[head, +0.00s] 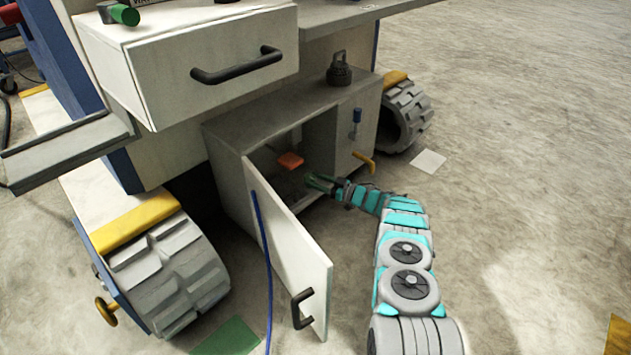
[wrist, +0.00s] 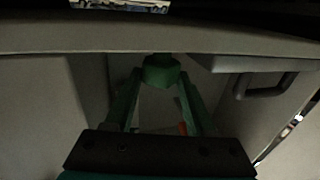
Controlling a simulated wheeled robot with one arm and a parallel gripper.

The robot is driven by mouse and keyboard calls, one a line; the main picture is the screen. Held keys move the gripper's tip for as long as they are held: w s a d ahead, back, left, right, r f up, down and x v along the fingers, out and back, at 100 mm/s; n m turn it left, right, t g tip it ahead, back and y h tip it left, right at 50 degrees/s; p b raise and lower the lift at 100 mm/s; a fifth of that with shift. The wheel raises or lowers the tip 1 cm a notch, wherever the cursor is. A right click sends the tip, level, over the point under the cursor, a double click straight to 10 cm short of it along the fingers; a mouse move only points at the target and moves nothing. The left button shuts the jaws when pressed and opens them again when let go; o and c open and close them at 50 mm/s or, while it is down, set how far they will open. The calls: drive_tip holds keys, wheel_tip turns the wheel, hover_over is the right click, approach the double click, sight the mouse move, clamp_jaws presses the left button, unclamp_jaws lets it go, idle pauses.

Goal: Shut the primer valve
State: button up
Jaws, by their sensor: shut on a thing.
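My gripper (head: 318,182) reaches through the open front of the low grey cabinet (head: 235,190) under the bench. In the wrist view its two green fingers (wrist: 158,85) are closed around a green knob (wrist: 162,72) at their tips. The knob sits just below a pale horizontal edge. Inside the cabinet the knob is hard to make out in the head view. No label shows that this knob is the primer valve, and its turn position cannot be told.
The cabinet door (head: 290,255) stands open, left of my arm. An orange piece (head: 290,160) is inside. A yellow lever (head: 364,160) and a blue handle (head: 357,118) are on the front at right. A blue hose (head: 264,250) hangs by the door.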

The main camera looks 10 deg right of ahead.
clamp_jaws()
drive_tip(key=shift+s+a+r+m+t+h+p, duration=0.15)
drive_tip(key=shift+m+t+h+p, duration=0.25)
drive_tip(key=shift+p, duration=0.4)
drive_tip(key=shift+r+m+t+h+p, duration=0.1)
drive_tip(key=shift+m+t+h+p, duration=0.35)
drive_tip(key=shift+p, duration=0.25)
drive_tip(key=h, duration=0.1)
drive_tip(key=m+t+h+p, duration=0.2)
drive_tip(key=shift+s+a+f+m+t, duration=0.2)
drive_tip(key=shift+s+a+m+t, duration=0.05)
drive_tip(key=shift+a, duration=0.1)
drive_tip(key=m+t+h, duration=0.1)
drive_tip(key=h, duration=0.1)
drive_tip(key=m+t+h, duration=0.1)
drive_tip(key=m+h, duration=0.1)
drive_tip(key=h, duration=0.1)
drive_tip(key=shift+s+a+f, duration=0.1)
drive_tip(key=shift+a+f, duration=0.1)
drive_tip(key=shift+a, duration=0.2)
drive_tip(key=shift+a+r+m+h+b, duration=0.1)
drive_tip(key=shift+m+h+b, duration=0.95)
drive_tip(key=shift+m+h, duration=0.95)
drive_tip(key=shift+r+n+h, duration=0.1)
drive_tip(key=shift+n+h, duration=0.2)
drive_tip(key=shift+h, duration=0.15)
